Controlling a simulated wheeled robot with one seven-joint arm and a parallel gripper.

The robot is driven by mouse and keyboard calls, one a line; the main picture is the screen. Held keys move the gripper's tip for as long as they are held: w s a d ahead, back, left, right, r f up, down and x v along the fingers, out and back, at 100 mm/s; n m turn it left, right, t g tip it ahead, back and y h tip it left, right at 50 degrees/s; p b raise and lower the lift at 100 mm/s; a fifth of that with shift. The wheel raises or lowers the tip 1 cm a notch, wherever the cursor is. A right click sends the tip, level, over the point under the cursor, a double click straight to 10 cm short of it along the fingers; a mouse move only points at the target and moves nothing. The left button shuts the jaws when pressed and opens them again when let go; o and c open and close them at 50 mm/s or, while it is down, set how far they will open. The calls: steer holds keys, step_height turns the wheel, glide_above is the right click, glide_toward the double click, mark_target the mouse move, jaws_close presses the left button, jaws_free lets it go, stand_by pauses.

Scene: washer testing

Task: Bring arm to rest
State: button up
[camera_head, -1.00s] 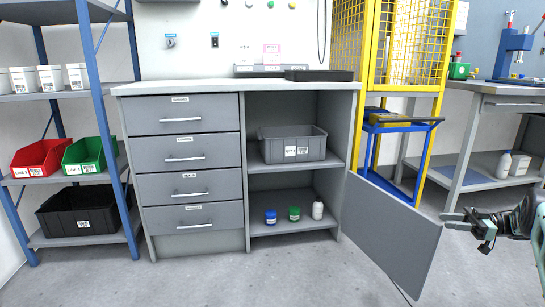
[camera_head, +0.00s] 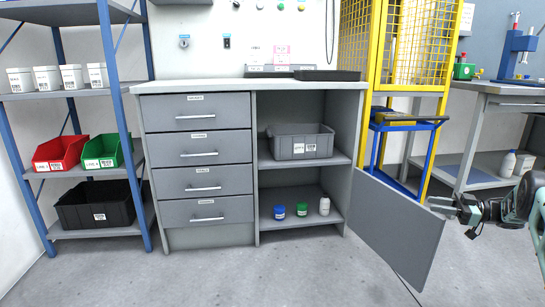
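My gripper (camera_head: 431,203) is at the right edge of the head view, at the end of my arm, pointing left. Its two fingers show with a small gap between them and nothing is seen in it. It is beside the free edge of the open grey cabinet door (camera_head: 400,232); whether it touches the door cannot be told. The grey cabinet (camera_head: 192,88) stands in the middle with its several drawers shut. Its open side holds a grey bin (camera_head: 290,148) above and a blue-lidded jar (camera_head: 279,212), a green-lidded jar (camera_head: 302,209) and a white bottle (camera_head: 324,206) below.
A blue-post shelf (camera_head: 118,110) with red (camera_head: 60,153) and green (camera_head: 103,150) bins and a black crate (camera_head: 85,212) stands left. A yellow mesh cage (camera_head: 411,45) and workbench (camera_head: 495,90) stand behind the door. The front floor is clear.

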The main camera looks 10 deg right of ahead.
steer(key=w+a+r+m+t+h+p, duration=0.1)
steer(key=w+a+r+m+t+h, duration=0.4)
steer(key=w+a+r, duration=1.25)
steer(key=a+r+m+h+p, duration=0.15)
steer(key=a+h, duration=0.35)
steer(key=a, duration=1.5)
steer(key=s+a+f+g+h, duration=0.15)
steer(key=s+a+g, duration=0.25)
steer(key=s+a, duration=0.6)
steer(key=s+a+f+g, duration=0.2)
steer(key=s+a+g, duration=0.3)
steer(key=s, duration=0.8)
steer(key=s+a+f+n+g+h+p, duration=0.1)
steer(key=s+f+g, duration=0.15)
steer(key=s, duration=1.25)
steer(key=s+f+n+g+h, duration=0.1)
steer(key=s+g+h, duration=0.15)
steer(key=s, duration=1.25)
step_height(320, 180, up, 38)
steer(key=p, duration=3.8)
steer(key=shift+r+g+y, duration=0.15)
steer(key=shift+g+y, duration=0.15)
steer(key=shift+g, duration=0.1)
steer(key=shift+d, duration=0.2)
